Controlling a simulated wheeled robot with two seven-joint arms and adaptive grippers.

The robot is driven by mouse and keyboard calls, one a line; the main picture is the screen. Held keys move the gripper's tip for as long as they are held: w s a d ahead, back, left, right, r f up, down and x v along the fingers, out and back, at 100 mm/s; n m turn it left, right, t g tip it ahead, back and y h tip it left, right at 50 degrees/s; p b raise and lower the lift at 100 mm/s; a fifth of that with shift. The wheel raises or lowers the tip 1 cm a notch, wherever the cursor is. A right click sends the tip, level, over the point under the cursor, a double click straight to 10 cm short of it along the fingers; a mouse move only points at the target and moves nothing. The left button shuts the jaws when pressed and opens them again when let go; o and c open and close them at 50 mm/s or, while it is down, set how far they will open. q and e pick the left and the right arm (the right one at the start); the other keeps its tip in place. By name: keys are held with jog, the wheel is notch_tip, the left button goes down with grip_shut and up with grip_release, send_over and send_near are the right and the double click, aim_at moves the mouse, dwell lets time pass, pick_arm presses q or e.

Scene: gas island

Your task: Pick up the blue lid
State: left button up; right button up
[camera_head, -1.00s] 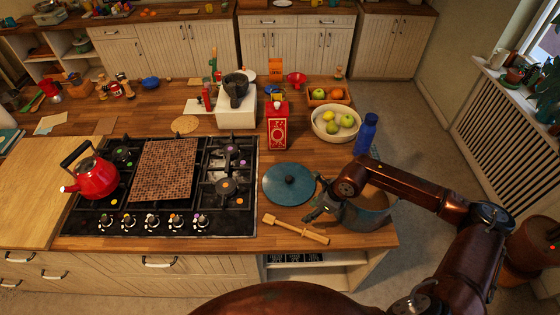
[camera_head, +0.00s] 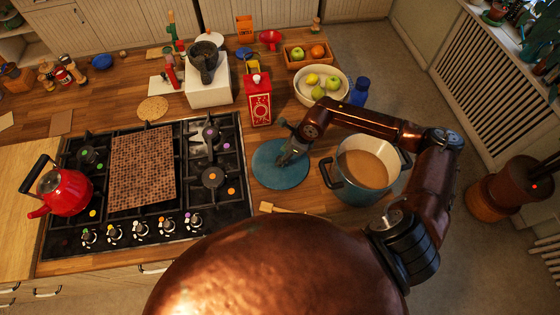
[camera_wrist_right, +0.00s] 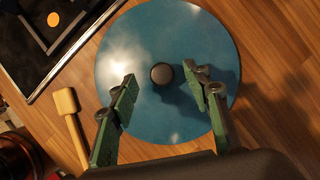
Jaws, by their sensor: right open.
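The blue lid (camera_head: 278,172) lies flat on the wooden counter between the gas hob and the pot. In the right wrist view the lid (camera_wrist_right: 140,50) fills the middle, with a dark round knob (camera_wrist_right: 162,74) at its centre. My right gripper (camera_head: 287,150) is over the lid; in the head view it hides the knob. In the right wrist view its two green fingers (camera_wrist_right: 165,88) are apart, one on each side of the knob. My left gripper is not in view.
A blue-grey pot (camera_head: 345,185) with brown liquid stands right of the lid. The gas hob (camera_head: 213,215) is on the left. A red carton (camera_head: 258,100) and a fruit bowl (camera_head: 305,92) stand behind.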

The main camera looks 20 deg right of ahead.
jog(key=shift+p+x, duration=0.4)
jog(key=shift+x, duration=1.5)
jog(key=shift+s+d, duration=0.1)
jog(key=shift+d, duration=0.05)
jog(key=shift+c, duration=0.6)
grip_shut()
